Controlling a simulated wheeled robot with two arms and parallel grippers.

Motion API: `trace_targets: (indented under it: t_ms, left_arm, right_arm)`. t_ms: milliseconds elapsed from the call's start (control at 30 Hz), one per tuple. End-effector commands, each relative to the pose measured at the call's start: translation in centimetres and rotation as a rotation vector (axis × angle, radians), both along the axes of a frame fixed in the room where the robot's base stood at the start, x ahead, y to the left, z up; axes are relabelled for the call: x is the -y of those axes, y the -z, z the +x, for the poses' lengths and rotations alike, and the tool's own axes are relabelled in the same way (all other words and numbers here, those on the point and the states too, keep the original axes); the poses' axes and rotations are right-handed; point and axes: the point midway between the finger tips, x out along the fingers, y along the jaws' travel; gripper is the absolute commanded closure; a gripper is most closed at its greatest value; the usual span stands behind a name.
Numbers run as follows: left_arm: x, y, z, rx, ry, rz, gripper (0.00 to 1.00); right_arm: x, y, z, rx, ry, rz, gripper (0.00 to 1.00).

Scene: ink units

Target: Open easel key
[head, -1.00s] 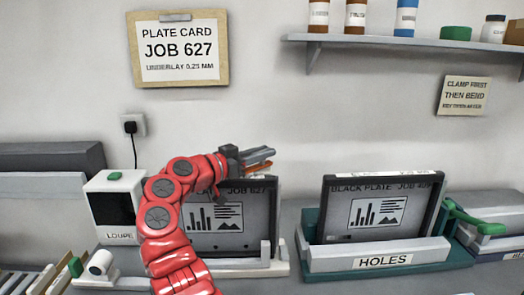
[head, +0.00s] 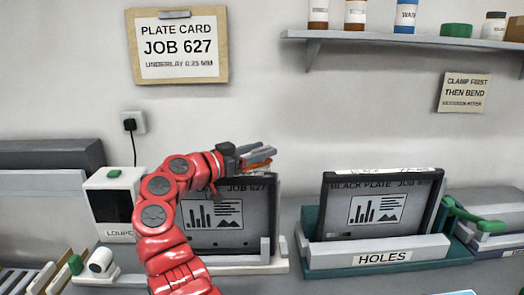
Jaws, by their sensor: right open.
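A dark-framed plate marked JOB 627 (head: 230,215) leans upright on a pale easel base (head: 225,268) behind my red right arm. A pale upright piece (head: 265,250) stands at its right end. I cannot tell which part is the easel key. My right gripper (head: 268,158) is open at the plate's top edge in the picture, fingers pointing right. An orange-red strip shows by the fingers; I cannot tell what it is. The arm hides the plate's left side. My left gripper is out of view.
A second plate marked BLACK PLATE (head: 378,208) stands in a teal holder (head: 312,262) labelled HOLES. A green handle (head: 465,212) is at its right. The LOUPE box (head: 112,205) stands left of my arm. A shelf (head: 400,42) with bottles hangs above.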

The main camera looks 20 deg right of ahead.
Motion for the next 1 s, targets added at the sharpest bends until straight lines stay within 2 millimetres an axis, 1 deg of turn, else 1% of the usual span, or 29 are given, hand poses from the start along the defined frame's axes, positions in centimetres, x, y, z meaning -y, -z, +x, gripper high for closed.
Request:
trace_targets:
  t_ms: [167, 400, 533, 600, 700, 800, 1000]
  left_arm:
    - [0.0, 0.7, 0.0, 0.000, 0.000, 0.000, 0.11]
    - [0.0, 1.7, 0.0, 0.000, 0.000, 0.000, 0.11]
    - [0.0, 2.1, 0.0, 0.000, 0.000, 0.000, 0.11]
    - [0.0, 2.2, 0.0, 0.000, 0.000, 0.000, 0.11]
    - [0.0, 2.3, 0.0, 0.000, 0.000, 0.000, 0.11]
    - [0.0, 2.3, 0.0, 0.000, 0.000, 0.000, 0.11]
    - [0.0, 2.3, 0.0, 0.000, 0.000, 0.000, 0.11]
  right_arm:
    - [-3.2, 0.2, -1.4, 0.000, -0.002, 0.001, 0.47]
    - [-9.2, 0.1, -4.1, -0.002, -0.006, -0.001, 0.47]
    - [-12.1, 0.2, -5.4, -0.002, -0.004, -0.002, 0.47]
    - [-13.1, 0.0, -6.0, -0.001, -0.002, -0.002, 0.47]
    - [-14.2, 0.0, -6.5, -0.002, 0.000, 0.000, 0.47]
    - [-14.8, 0.0, -6.8, 0.000, 0.000, -0.001, 0.47]
    - [-15.1, 0.0, -7.0, 0.000, 0.001, -0.001, 0.47]
